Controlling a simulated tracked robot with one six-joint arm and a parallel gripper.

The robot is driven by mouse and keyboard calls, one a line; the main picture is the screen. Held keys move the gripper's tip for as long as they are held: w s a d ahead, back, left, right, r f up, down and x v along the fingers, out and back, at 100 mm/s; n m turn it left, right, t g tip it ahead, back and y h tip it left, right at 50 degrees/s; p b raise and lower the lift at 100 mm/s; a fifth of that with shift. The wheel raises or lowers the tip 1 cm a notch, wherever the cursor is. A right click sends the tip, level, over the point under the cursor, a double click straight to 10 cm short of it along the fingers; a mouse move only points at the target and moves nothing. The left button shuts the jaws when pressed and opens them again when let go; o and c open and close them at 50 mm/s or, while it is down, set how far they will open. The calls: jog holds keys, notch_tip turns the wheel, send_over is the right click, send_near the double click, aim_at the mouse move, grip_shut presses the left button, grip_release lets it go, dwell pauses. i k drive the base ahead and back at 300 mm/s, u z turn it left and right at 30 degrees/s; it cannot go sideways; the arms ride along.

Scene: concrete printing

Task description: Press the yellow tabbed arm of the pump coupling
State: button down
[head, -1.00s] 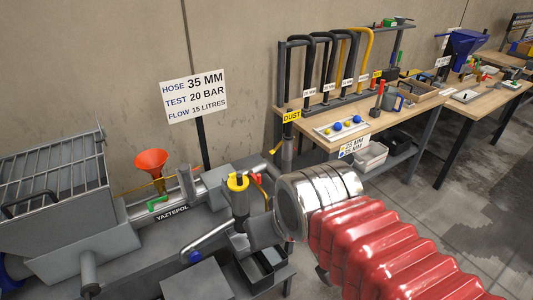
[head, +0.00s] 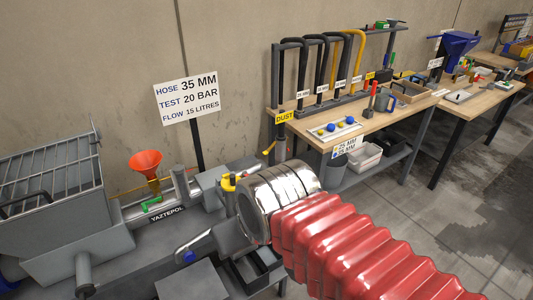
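The pump coupling is a dark upright fitting (head: 228,204) at the end of the grey pipe marked YAZTEPOL in the head view. Its yellow part (head: 228,183) shows at the top, left of my arm's shiny metal cuff. The cuff hides most of the coupling, so I cannot make out the tab or whether anything touches it. My arm, with its red bellows, reaches in from the lower right. A grey part of it extends past the cuff, down and left, in front of the pump.
A grated hopper (head: 55,190) stands at the left, with an orange funnel (head: 146,163) on the pump line. A sign (head: 188,97) reads 35 mm, 20 bar, 15 litres. A wooden bench (head: 375,122) with hoses and tools is behind right; open floor lies at right.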

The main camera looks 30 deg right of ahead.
aim_at(265, 152)
jog(key=z, duration=0.05)
jog(key=i, duration=1)
jog(key=u, duration=0.05)
